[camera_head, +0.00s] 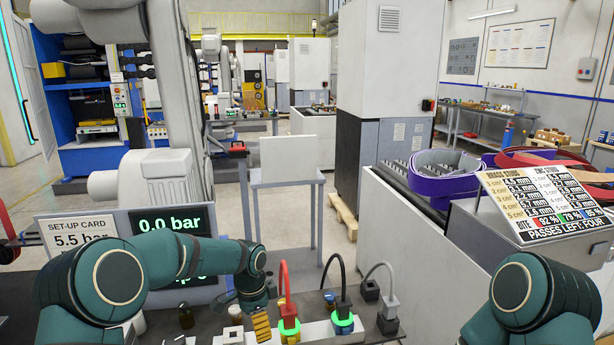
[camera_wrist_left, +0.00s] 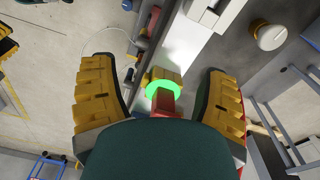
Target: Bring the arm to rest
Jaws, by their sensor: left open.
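My left arm comes in from the left, and its gripper (camera_head: 261,325) is low over the fixture, just left of the red plug (camera_head: 288,311). In the left wrist view the yellow-padded fingers (camera_wrist_left: 158,70) stand wide apart. The red plug (camera_wrist_left: 166,102) with its glowing green ring (camera_wrist_left: 163,86) shows between them, with no visible grip. A dark plug (camera_head: 343,309) with a green ring stands to its right, and another dark plug (camera_head: 388,308) farther right. My right arm shows at the lower right; its gripper is out of frame.
A display (camera_head: 170,222) reading 0.0 bar and a set-up card (camera_head: 78,238) stand behind the left arm. Red (camera_head: 283,272) and dark cables arch up from the plugs. A sign board (camera_head: 548,204) stands at right, near coiled belts (camera_head: 443,183).

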